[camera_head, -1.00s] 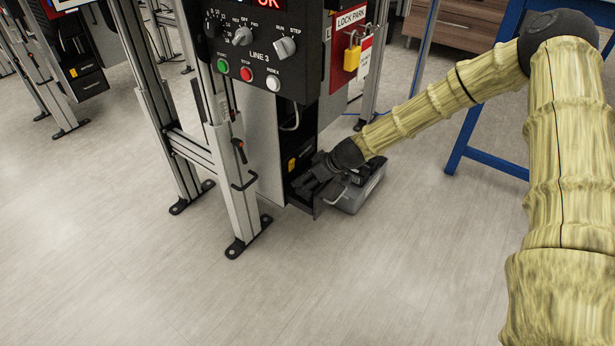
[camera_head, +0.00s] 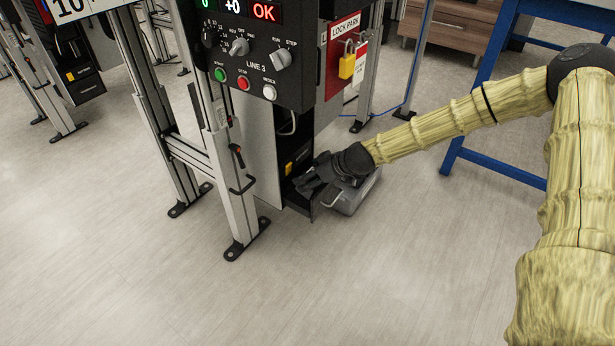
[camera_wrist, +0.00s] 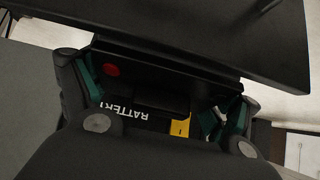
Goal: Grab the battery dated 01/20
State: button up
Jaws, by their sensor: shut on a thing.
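In the wrist view a dark battery (camera_wrist: 150,113) with white "BATTERY" lettering and a yellow patch lies between my gripper's fingers (camera_wrist: 160,115). The fingers are shut on it, one at each side. No date is legible on it. In the head view my black gripper (camera_head: 316,180) is at the low opening of the Line 3 cabinet, over a dark open drawer (camera_head: 299,207). My gripper hides the battery there.
A grey bin (camera_head: 352,203) stands on the floor just right of the drawer. The Line 3 control panel (camera_head: 255,50) is above. A metal frame post (camera_head: 232,190) stands left, and a blue table leg (camera_head: 452,157) right. The front floor is clear.

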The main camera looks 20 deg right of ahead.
jog(key=r+p, duration=0.1)
jog(key=r, duration=0.1)
jog(key=s+d+r+p, duration=0.1)
jog(key=r, duration=0.2)
jog(key=s+r+p, duration=0.1)
jog(key=r, duration=0.1)
jog(key=shift+d+r+p, duration=0.35)
jog(key=shift+r+p, duration=0.05)
jog(key=s+d+r+g+h+p, duration=0.1)
jog(key=s+d+g+h+p, duration=0.1)
jog(key=s+d+p, duration=0.8)
jog(key=shift+s+d+r+g, duration=0.3)
jog(key=shift+s+d, duration=0.9)
jog(key=shift+s, duration=1.85)
